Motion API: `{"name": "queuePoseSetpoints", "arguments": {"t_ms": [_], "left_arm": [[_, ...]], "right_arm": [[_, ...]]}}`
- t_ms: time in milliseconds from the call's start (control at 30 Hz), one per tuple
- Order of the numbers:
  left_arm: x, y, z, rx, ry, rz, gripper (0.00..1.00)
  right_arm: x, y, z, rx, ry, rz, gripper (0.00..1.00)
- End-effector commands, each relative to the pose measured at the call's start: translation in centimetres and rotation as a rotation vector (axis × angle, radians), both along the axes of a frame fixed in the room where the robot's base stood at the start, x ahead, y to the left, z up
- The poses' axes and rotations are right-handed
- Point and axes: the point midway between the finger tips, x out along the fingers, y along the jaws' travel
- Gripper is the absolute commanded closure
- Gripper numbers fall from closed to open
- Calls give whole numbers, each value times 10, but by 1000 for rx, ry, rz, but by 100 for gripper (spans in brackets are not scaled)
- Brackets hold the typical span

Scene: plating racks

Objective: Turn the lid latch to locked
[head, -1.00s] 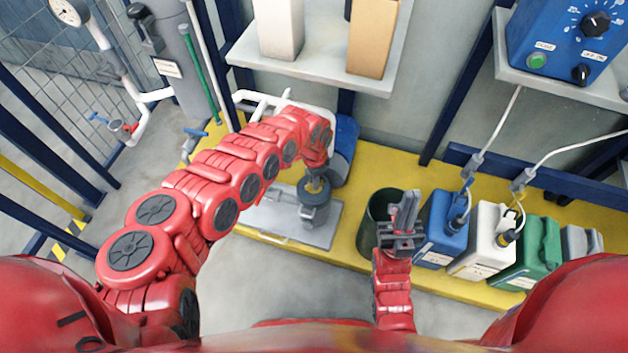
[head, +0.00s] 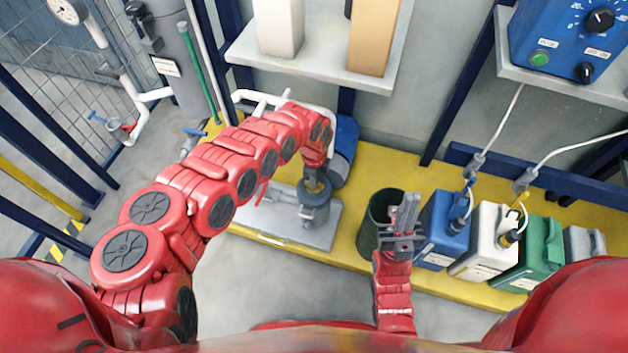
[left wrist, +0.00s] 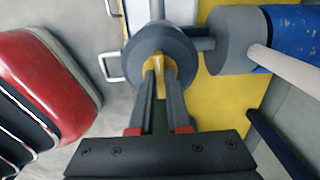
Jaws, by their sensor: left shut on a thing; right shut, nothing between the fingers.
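The lid latch (left wrist: 160,76) is a small yellow handle on top of a round grey lidded housing (left wrist: 138,50). The housing (head: 316,214) stands on a grey base plate in the head view. My left gripper (left wrist: 161,74) is shut on the latch from above, with one finger on each side of it. In the head view my left gripper (head: 314,185) mostly hides the latch, so its angle is hard to tell there. My right gripper (head: 408,208) is shut and empty, pointing up in front of the dark green bin.
A dark green bin (head: 370,235) and blue (head: 436,228), white (head: 482,262) and green (head: 530,272) canisters stand on the yellow platform to the right. A blue motor (head: 346,140) is behind the housing. A shelf (head: 310,68) and blue control box (head: 570,25) hang above.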

Motion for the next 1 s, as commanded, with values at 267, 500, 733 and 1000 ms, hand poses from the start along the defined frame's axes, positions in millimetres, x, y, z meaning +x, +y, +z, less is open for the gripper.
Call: {"name": "queuePoseSetpoints", "arguments": {"t_ms": [267, 500, 733, 1000], "left_arm": [[0, -1, 0, -1, 0, -32, 100], [0, -1, 0, -1, 0, -33, 100], [0, -1, 0, -1, 0, -32, 56], [0, 0, 0, 0, 0, -30, 55]], "right_arm": [[0, 0, -1, 0, 0, 0, 100], [0, 0, 0, 0, 0, 0, 100], [0, 0, 0, 0, 0, 0, 100], [0, 0, 0, 0, 0, 0, 100]]}}
